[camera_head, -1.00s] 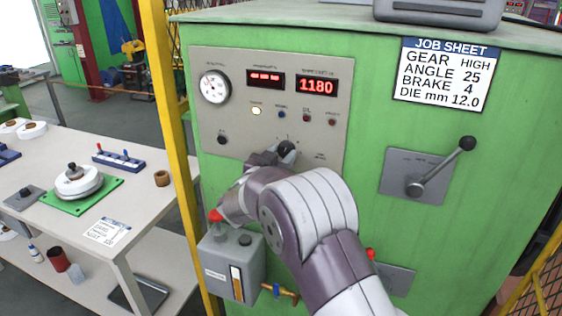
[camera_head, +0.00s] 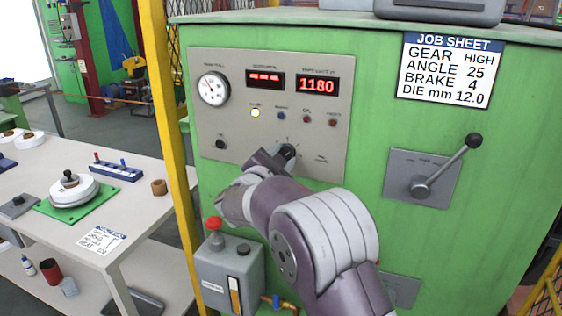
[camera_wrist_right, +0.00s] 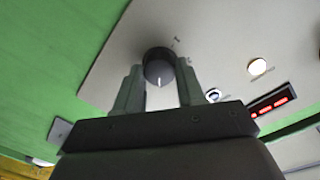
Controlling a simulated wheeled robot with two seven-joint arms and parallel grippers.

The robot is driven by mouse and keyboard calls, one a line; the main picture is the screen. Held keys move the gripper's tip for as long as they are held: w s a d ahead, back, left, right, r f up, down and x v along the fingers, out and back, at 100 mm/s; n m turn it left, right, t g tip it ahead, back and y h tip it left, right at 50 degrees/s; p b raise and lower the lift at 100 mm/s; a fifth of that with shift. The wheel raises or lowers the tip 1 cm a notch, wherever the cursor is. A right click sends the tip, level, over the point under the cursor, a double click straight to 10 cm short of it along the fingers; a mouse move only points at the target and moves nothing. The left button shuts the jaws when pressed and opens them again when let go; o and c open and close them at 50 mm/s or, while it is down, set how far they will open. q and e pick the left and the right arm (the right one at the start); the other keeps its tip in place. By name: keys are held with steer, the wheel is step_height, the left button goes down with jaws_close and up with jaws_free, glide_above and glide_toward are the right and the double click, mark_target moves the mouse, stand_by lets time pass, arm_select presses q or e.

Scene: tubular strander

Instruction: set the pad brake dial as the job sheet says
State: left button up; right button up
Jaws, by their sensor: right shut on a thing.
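The pad brake dial is a round black knob (camera_head: 287,150) low on the grey control panel (camera_head: 335,130). It also shows in the right wrist view (camera_wrist_right: 159,68), with a white pointer line on its face. My right gripper (camera_head: 277,156) is shut on this knob, one finger on each side in the wrist view (camera_wrist_right: 160,85). Scale marks show beside the knob, too small to read. The job sheet (camera_head: 448,70) on the green cabinet reads GEAR HIGH, ANGLE 25, BRAKE 4, DIE mm 12.0. My left gripper is not in view.
A lever (camera_head: 447,166) sits right of the panel. A grey box with a red button (camera_head: 214,223) is below left of my wrist. A yellow post (camera_head: 170,140) stands between the cabinet and a white workbench (camera_head: 130,215). The red display (camera_head: 317,86) reads 1180.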

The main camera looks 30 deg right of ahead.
stand_by(0.3)
steer(key=o, duration=1)
steer(key=shift+o, duration=0.2)
steer(key=b+v, duration=0.1)
steer(key=v, duration=1.1)
steer(key=shift+a, duration=0.3)
steer(key=shift+s, duration=0.15)
